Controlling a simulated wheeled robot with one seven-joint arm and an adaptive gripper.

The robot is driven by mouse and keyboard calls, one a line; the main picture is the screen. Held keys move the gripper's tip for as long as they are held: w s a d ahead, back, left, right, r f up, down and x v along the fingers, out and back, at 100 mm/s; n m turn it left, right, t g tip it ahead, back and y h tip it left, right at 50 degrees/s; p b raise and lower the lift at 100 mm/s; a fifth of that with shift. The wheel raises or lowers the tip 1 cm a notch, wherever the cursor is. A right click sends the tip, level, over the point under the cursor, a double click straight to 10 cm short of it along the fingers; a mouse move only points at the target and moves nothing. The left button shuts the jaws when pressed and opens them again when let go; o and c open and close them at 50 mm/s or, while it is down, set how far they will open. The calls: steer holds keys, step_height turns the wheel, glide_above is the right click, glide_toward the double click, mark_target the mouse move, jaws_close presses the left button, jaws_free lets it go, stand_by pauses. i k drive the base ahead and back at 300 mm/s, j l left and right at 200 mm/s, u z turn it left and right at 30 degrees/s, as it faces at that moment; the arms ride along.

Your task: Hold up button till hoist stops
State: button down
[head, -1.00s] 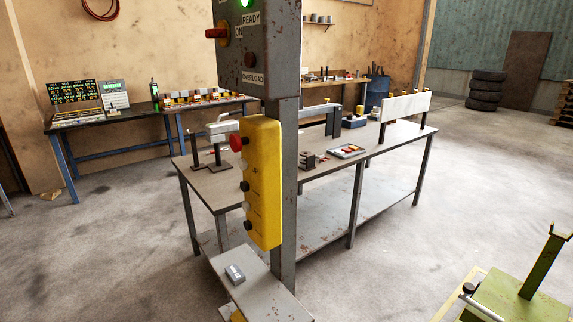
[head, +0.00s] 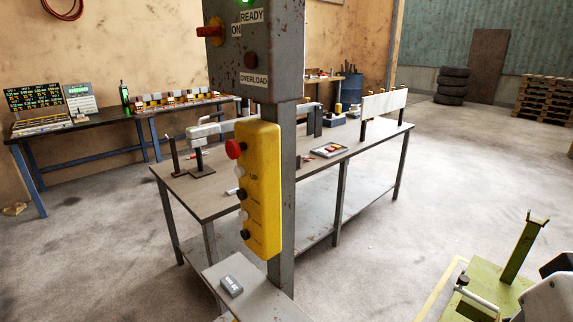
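The yellow hoist pendant (head: 262,190) hangs upright on the grey post in the head view. It has a red mushroom button (head: 235,149) at its top left edge. Below that is a pale button (head: 240,172) beside the printed word UP, then several more black and pale buttons. Other labels are too small to read. A control box (head: 254,60) above shows a lit green lamp, READY and ON labels, a red-orange switch and an OVERLOAD lamp that looks unlit. The hoist itself cannot be made out.
A workbench (head: 365,145) with tools stands behind the post. A grey ledge (head: 250,288) with a small grey box (head: 231,286) is below the pendant. A green stand (head: 510,265) is at lower right. Open floor lies right of the bench.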

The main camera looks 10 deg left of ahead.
mark_target(239, 171)
steer(key=i+j, duration=0.15)
steer(key=j, duration=0.3)
steer(key=i+j, duration=0.1)
steer(key=j, duration=0.35)
steer(key=i+j, duration=0.15)
steer(key=j, duration=0.25)
